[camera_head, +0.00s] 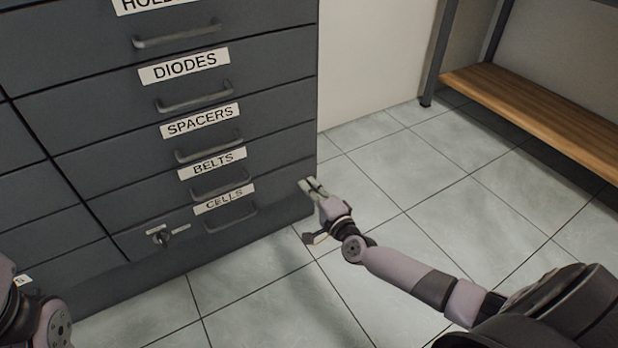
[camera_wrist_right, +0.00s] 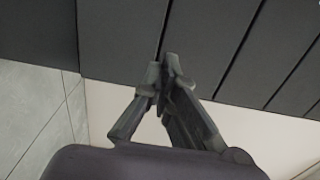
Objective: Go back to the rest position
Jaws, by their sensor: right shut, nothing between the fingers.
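My right gripper (camera_head: 312,186) is stretched out low, just off the right edge of the grey drawer cabinet (camera_head: 105,110). Its fingers are together and empty. In the right wrist view the closed fingertips (camera_wrist_right: 166,66) show in front of the cabinet's dark drawer fronts (camera_wrist_right: 205,40). I cannot tell whether they touch the cabinet. Part of my left arm (camera_head: 35,315) shows at the lower left corner of the head view; its gripper is out of the picture.
The drawers carry labels such as DIODES (camera_head: 184,67), SPACERS, BELTS and CELLS (camera_head: 224,198), with bar handles; all look closed. A lock knob (camera_head: 161,238) sits at the lower left. A bench with a wooden shelf (camera_head: 545,110) stands at right. Tiled floor (camera_head: 420,190) between is clear.

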